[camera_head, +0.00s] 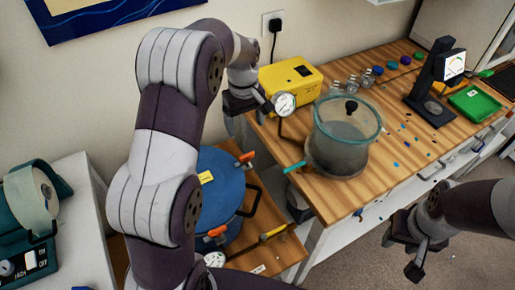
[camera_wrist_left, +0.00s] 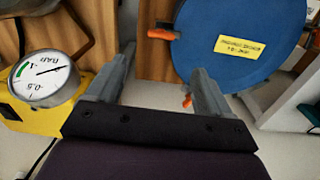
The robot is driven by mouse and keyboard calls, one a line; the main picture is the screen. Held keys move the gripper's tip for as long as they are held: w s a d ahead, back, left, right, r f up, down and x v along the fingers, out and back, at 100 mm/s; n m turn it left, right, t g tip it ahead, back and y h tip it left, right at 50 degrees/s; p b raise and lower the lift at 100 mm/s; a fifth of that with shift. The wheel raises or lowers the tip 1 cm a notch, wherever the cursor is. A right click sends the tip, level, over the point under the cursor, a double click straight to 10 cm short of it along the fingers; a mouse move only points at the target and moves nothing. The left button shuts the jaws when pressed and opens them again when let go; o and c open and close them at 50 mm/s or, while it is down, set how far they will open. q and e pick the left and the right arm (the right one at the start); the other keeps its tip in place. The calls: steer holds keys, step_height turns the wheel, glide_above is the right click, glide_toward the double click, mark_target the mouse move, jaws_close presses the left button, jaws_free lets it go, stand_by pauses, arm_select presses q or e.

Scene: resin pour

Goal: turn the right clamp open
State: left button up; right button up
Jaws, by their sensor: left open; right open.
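The blue pressure pot (camera_head: 222,190) has a round lid with a yellow label and shows in the left wrist view (camera_wrist_left: 250,25). One orange clamp (camera_head: 246,157) is at its upper right edge in the head view, another orange clamp (camera_head: 217,231) at its lower edge. My left gripper (camera_head: 240,128) is open above the pot's far side, near the upper right clamp. In the left wrist view an orange clamp (camera_wrist_left: 162,33) shows beyond the gap between the open fingers (camera_wrist_left: 163,64); another orange part (camera_wrist_left: 187,101) is partly behind the right finger. My right gripper (camera_head: 402,254) is open and empty, off the table's front edge.
A glass chamber (camera_head: 342,140) stands on the wooden table (camera_head: 385,195), beside a yellow pump (camera_head: 292,76) with a pressure gauge (camera_head: 284,104). A yellow-handled tool (camera_head: 272,234) lies below the pot. A dark stand (camera_head: 432,108) is at right.

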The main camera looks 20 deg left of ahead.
mark_target(247, 155)
arm_select(q)
steer(key=f, duration=0.3)
steer(key=f+p, duration=0.1)
steer(key=f, duration=0.3)
steer(key=f+p, duration=0.1)
steer(key=f, duration=0.3)
steer(key=shift+s+d+f, duration=0.15)
steer(key=shift+s+f, duration=0.05)
steer(key=shift+s, duration=0.05)
steer(key=shift+d+f, duration=0.1)
steer(key=shift+f, duration=0.35)
arm_select(e)
steer(key=shift+s+d+r, duration=0.1)
steer(key=shift+d+r, duration=0.1)
steer(key=shift+r, duration=0.8)
arm_select(q)
steer(key=c, duration=1)
